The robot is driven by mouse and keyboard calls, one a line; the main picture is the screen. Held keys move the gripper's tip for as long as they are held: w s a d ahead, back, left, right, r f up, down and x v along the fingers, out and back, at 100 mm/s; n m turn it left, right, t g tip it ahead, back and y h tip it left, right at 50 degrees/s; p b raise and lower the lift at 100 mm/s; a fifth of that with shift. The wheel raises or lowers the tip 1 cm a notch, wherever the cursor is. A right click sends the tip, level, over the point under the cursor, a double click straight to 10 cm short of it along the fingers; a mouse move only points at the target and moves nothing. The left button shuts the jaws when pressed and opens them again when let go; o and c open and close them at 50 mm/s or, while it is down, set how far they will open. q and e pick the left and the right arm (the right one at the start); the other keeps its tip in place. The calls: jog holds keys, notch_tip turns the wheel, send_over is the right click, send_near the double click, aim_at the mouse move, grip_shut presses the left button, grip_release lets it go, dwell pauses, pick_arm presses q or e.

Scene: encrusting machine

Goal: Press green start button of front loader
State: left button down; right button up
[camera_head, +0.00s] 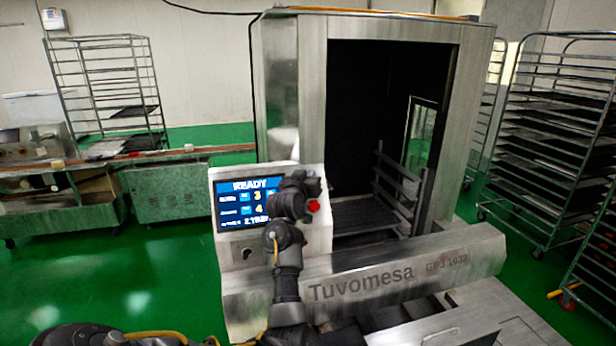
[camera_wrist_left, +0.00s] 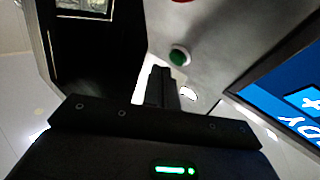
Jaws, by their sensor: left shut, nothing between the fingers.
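The front loader is the steel machine marked Tuvomesa (camera_head: 360,284). Its control panel carries a blue screen (camera_head: 230,213) reading READY and a red button (camera_head: 313,206). In the left wrist view a round green button (camera_wrist_left: 179,56) sits on the grey panel face, with part of the red button (camera_wrist_left: 181,2) at the top edge. My left gripper (camera_head: 311,186) is at the panel, right of the screen, and hides the green button in the head view. Its fingers (camera_wrist_left: 160,72) are shut and empty, just below and left of the green button in the wrist picture. Contact cannot be told.
The machine's dark opening (camera_head: 385,100) is right of the panel, with a slatted metal rack (camera_head: 395,190) inside. A tray rack (camera_head: 555,130) stands at the right and another rack (camera_head: 105,80) at the back left. Green floor (camera_head: 165,270) is clear left of the machine.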

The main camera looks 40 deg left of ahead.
dwell(0.5)
pick_arm(q)
jog(key=shift+a+f, duration=0.1)
jog(key=shift+f, duration=0.05)
jog(key=shift+w+a+f, duration=0.1)
jog(key=shift+w+a, duration=0.05)
jog(key=shift+a, duration=0.05)
dwell(0.3)
dwell(0.3)
